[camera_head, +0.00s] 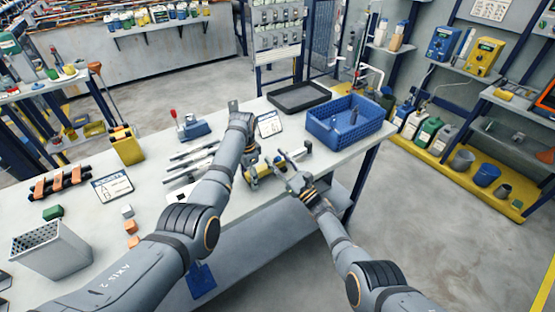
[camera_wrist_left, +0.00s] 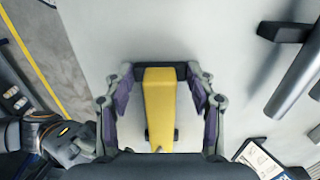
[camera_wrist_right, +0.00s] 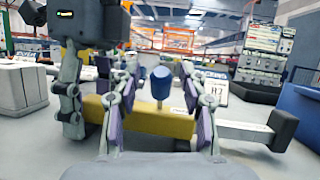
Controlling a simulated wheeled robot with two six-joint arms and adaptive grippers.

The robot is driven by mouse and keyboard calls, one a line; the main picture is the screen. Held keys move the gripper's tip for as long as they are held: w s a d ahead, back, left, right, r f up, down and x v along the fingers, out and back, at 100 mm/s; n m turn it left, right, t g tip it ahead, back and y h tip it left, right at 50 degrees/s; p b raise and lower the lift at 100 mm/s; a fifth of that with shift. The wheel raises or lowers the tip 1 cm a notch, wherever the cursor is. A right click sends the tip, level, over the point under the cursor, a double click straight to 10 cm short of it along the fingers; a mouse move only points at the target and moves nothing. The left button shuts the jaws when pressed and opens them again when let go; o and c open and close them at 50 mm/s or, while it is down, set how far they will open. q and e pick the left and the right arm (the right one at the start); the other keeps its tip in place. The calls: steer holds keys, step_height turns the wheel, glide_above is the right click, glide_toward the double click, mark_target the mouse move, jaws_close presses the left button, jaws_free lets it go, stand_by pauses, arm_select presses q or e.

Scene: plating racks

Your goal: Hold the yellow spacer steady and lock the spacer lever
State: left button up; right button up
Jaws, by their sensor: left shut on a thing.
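The yellow spacer (camera_wrist_right: 168,122) lies flat on the bench, with a blue-knobbed lever (camera_wrist_right: 161,84) standing upright on it. My left gripper (camera_wrist_left: 160,88) reaches down from above and is shut across the yellow spacer, which also shows in the left wrist view (camera_wrist_left: 160,118). In the head view, my left gripper (camera_head: 252,172) is partly hidden by its own arm. My right gripper (camera_wrist_right: 158,100) is open, its fingers on either side of the blue knob with gaps visible.
A blue bin (camera_head: 345,128) and a black tray (camera_head: 297,96) stand behind on the bench. A label card (camera_head: 269,124) is close behind the grippers. Silver bars (camera_head: 190,158) lie left of my left arm. The bench's front edge is close to my right gripper.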

steer(key=v, duration=1.2)
steer(key=shift+f, duration=0.1)
steer(key=shift+s+r+g+h, duration=0.5)
steer(key=shift+r+g+h, duration=0.7)
steer(key=shift+r+h, duration=0.85)
steer(key=shift+m+y, duration=0.25)
steer(key=shift+m, duration=0.05)
steer(key=x, duration=1.1)
steer(key=shift+w+a+r, duration=0.1)
steer(key=shift+w+a, duration=0.1)
steer(key=shift+w, duration=0.15)
steer(key=shift+c, duration=0.4)
jaws_close()
